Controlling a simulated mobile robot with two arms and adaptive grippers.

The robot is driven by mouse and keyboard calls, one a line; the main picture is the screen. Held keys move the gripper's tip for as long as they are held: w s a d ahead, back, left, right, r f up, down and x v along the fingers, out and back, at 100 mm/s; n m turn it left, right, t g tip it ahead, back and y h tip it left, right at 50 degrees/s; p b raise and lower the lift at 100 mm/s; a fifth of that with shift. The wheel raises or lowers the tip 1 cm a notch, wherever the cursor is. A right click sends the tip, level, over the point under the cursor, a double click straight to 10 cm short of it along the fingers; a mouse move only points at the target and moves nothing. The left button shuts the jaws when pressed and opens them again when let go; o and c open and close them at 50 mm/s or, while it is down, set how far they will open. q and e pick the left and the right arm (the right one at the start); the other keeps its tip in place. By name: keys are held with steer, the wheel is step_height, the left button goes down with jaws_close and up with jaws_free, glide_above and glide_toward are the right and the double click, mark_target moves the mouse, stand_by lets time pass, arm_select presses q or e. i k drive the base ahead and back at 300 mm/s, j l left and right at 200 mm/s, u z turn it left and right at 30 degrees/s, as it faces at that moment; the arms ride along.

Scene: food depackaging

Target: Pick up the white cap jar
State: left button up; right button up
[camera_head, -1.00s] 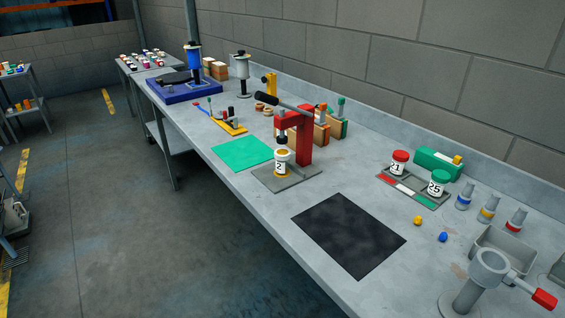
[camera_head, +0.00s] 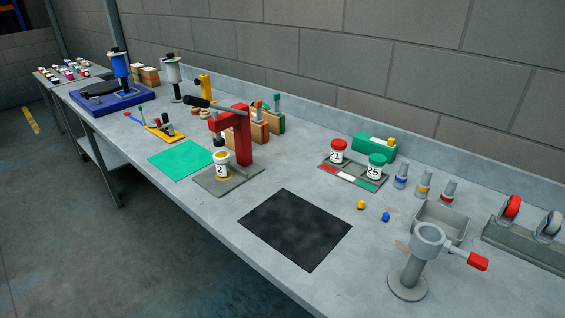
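I cannot make out a jar with a clearly white cap. A white jar marked 2 (camera_head: 221,170) with a yellow-orange top stands upright on the grey base of a red press (camera_head: 243,140). A jar with a red cap (camera_head: 338,152) and a jar with a green cap (camera_head: 376,166) stand upright on a grey tray (camera_head: 340,179) with a red, white and green strip. Small items with caps of mixed colours, some whitish, stand on a far table (camera_head: 108,71), too small to tell apart. Neither of my grippers is in view.
A black mat (camera_head: 295,230) and a green mat (camera_head: 181,160) lie flat on the grey bench. A grey stand with a red handle (camera_head: 411,277) and a grey bin (camera_head: 441,222) are at the right. The bench's front edge by the black mat is clear.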

mark_target(224, 171)
steer(key=i+j+z, duration=0.15)
steer(key=j+z, duration=0.3)
steer(key=j, duration=0.25)
steer(key=j+z, duration=0.5)
steer(key=j, duration=0.25)
steer(key=j+z, duration=0.45)
steer(key=j, duration=0.25)
steer(key=k, duration=0.05)
